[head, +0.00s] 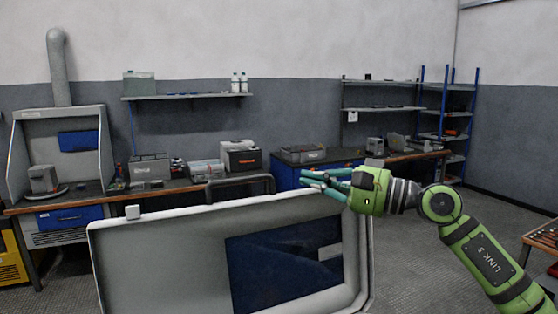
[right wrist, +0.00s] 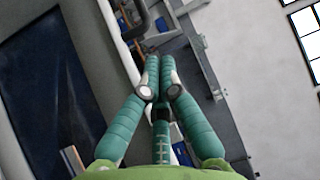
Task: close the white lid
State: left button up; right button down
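The large white lid (head: 165,255) stands raised and nearly upright at the bottom middle of the head view. It has a pale rim and a dark blue rectangular panel on its near face. Its lower edge is cut off by the picture. The same lid, with its dark panel, also shows at the left of the right wrist view (right wrist: 85,115). My right gripper (head: 304,178) is at the lid's upper right corner, its teal fingers pointing left along the top edge. Contact is unclear. The fingers lie close together in the wrist view (right wrist: 160,62), with nothing visible between them. My left gripper is not visible.
A workbench (head: 185,187) with boxes and a fume hood (head: 57,150) stand along the back wall behind the lid. Blue-framed shelves (head: 445,120) stand at the back right. A table edge (head: 543,236) shows at the far right. Grey floor is open between.

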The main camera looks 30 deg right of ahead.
aim_at(297, 191)
jog(key=p+x, duration=0.2)
jog(key=x, duration=0.1)
jog(key=shift+w+a+r, duration=0.1)
jog(key=shift+w+r, duration=0.05)
jog(key=shift+r, duration=0.2)
jog(key=p+x, duration=0.2)
jog(key=x, duration=0.1)
jog(key=shift+w+a+f, duration=0.1)
jog(key=shift+f, duration=0.25)
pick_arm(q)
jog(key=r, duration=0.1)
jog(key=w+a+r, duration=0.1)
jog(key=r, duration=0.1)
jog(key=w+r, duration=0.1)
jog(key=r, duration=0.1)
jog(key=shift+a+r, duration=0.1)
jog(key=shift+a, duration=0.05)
pick_arm(e)
jog(key=shift+f, duration=0.1)
